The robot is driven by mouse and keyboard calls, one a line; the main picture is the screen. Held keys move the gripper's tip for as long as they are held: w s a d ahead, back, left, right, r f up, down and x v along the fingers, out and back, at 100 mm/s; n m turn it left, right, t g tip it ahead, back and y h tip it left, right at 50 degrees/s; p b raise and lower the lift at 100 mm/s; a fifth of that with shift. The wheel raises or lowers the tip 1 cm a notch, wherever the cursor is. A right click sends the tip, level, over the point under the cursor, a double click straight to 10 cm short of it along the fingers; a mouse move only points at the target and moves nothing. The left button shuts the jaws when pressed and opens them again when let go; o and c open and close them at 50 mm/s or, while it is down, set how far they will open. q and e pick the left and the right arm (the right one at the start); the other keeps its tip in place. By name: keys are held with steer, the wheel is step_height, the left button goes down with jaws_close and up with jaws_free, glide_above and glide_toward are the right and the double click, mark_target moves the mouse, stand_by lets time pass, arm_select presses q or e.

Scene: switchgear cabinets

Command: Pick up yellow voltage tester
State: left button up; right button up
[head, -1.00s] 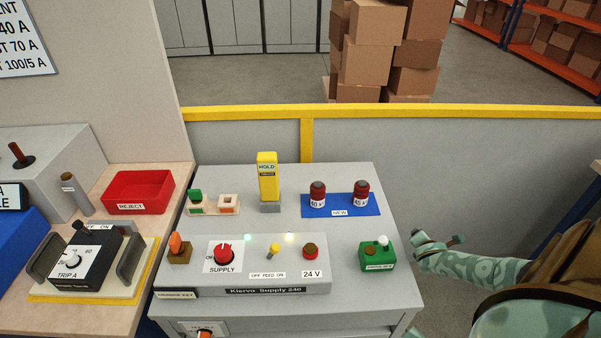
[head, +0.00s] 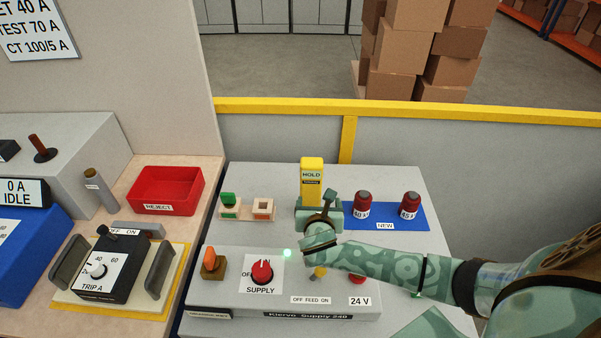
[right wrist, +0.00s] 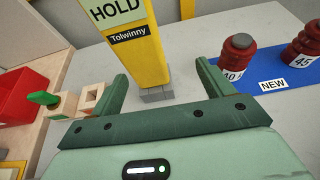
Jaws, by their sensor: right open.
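The yellow voltage tester (head: 312,178) stands upright in a small grey base at the back of the grey bench. Its screen reads HOLD, and the right wrist view shows the name Tolwinny on the tester (right wrist: 140,45). My right gripper (head: 320,210) is at the tester's lower front in the head view and hides its base there. In the right wrist view the right gripper (right wrist: 160,85) is open, with one finger to each side of the tester's lower part and gaps between. The fingers are not closed on it. My left gripper is not in view.
Two red fuses (head: 362,204) stand on a blue mat (head: 398,222) right of the tester. The control panel with a red supply knob (head: 262,272) lies in front. A red reject tray (head: 165,190) is further left.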

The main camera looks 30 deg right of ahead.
mark_target(311, 194)
steer(key=shift+w+a, duration=0.3)
steer(key=shift+w, duration=0.35)
steer(key=shift+w+a, duration=0.3)
steer(key=shift+w, duration=0.3)
steer(key=b+x, duration=0.1)
steer(key=x, duration=0.2)
steer(key=shift+d, duration=0.15)
steer(key=x, duration=0.2)
steer(key=shift+w+f+b, duration=0.1)
steer(key=shift+w+b, duration=0.2)
steer(key=shift+b, duration=0.1)
steer(key=shift+w+f, duration=0.1)
steer(key=shift+w, duration=0.05)
steer(key=shift+d, duration=0.1)
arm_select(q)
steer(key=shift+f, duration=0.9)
arm_select(e)
steer(key=c, duration=1.2)
